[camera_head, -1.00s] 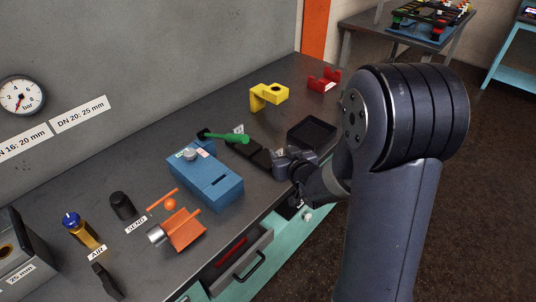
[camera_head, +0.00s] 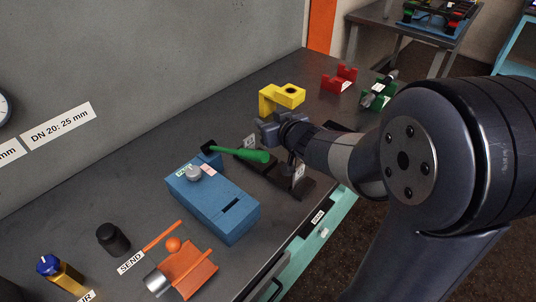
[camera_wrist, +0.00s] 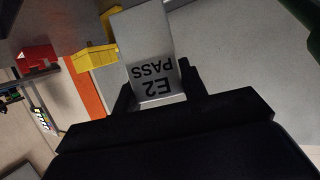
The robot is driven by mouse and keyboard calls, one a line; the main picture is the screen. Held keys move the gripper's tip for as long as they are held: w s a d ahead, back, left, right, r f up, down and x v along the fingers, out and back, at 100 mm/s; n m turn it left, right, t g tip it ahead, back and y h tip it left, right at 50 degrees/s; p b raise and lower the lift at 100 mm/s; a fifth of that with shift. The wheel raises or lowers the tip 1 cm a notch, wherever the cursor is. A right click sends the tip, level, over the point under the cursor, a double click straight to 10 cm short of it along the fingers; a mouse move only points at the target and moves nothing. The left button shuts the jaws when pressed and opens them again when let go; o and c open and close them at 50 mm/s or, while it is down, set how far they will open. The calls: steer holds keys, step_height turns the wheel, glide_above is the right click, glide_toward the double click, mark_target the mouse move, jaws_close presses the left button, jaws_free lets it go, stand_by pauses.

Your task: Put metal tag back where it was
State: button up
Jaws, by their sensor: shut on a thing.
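The metal tag (camera_wrist: 150,55) is a pale grey plate with "E2 PASS" on it, upside down in the wrist view. My gripper (camera_wrist: 158,90) is shut on its lettered end, and the other end sticks out past the fingers. In the head view my gripper (camera_head: 270,131) is above the bench, just in front of the yellow bracket (camera_head: 281,97) and behind the green-handled tool (camera_head: 240,154). I cannot make out the tag in the head view.
A blue box (camera_head: 215,200) with a dark slot on top stands left of the gripper. Black holders (camera_head: 290,183) with small white labels lie near the front edge. A red bracket (camera_head: 339,79) and green holder (camera_head: 377,95) stand at the back right. An orange block (camera_head: 188,270) is front left.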

step_height(320, 180, down, 8)
steer(key=shift+r+b, duration=0.25)
steer(key=shift+b, duration=0.85)
steer(key=shift+f+b, duration=0.35)
steer(key=o, duration=1.1)
steer(key=shift+c, duration=0.2)
steer(key=shift+s+r+p, duration=0.1)
steer(key=shift+r+p, duration=0.4)
steer(key=shift+r, duration=0.05)
steer(key=p+v, duration=0.2)
steer(key=v, duration=0.9)
steer(key=shift+s, duration=0.4)
